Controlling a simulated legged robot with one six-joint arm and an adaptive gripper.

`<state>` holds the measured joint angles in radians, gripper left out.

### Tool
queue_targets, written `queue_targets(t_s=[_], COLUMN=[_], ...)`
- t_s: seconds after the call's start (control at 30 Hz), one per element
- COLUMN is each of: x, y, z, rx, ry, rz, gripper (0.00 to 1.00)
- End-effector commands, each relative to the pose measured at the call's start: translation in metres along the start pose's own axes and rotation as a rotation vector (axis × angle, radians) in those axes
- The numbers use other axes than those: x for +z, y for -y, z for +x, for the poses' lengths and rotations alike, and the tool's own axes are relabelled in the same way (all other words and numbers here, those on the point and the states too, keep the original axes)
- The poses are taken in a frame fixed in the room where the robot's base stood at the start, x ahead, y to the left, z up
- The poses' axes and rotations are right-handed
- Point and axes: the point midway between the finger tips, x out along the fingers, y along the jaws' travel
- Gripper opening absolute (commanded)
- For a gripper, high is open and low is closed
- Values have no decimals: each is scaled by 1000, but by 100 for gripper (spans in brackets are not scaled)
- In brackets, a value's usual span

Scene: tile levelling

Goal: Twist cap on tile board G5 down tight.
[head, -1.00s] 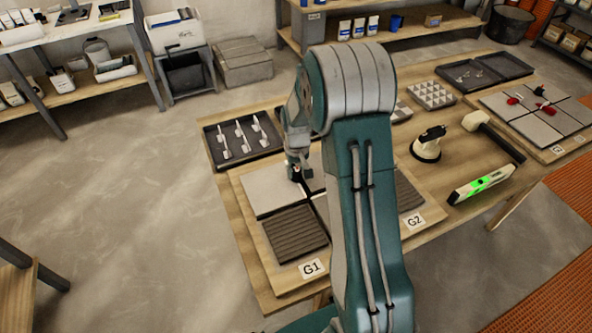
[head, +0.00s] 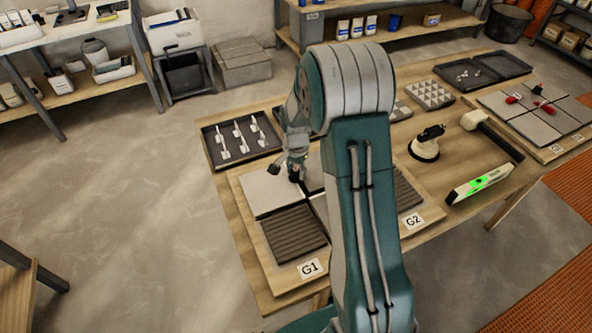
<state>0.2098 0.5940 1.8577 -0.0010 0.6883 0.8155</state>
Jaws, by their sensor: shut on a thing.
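The near tile board (head: 268,262) lies on the wooden table. It carries light grey and dark ribbed tiles, with the labels G1 and G2 on its front edge; I see no label reading G5. My gripper (head: 295,176) points down at the joint between the light tiles at the back left of this board. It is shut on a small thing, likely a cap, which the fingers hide. I cannot tell how far down it sits.
A tray of white clips (head: 240,139) lies behind the board. To the right are a black-handled suction cup (head: 425,146), a mallet (head: 492,132) and a level with a green light (head: 481,184). A second tile board (head: 530,118) with red caps (head: 513,98) lies farther right.

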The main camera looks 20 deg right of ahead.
Motion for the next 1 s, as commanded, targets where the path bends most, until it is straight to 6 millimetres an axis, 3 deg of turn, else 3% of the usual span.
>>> queue_targets(t_s=[1.0], x=[4], y=[-1], z=[3], rx=[9], ry=[5], rz=[965], gripper=[0])
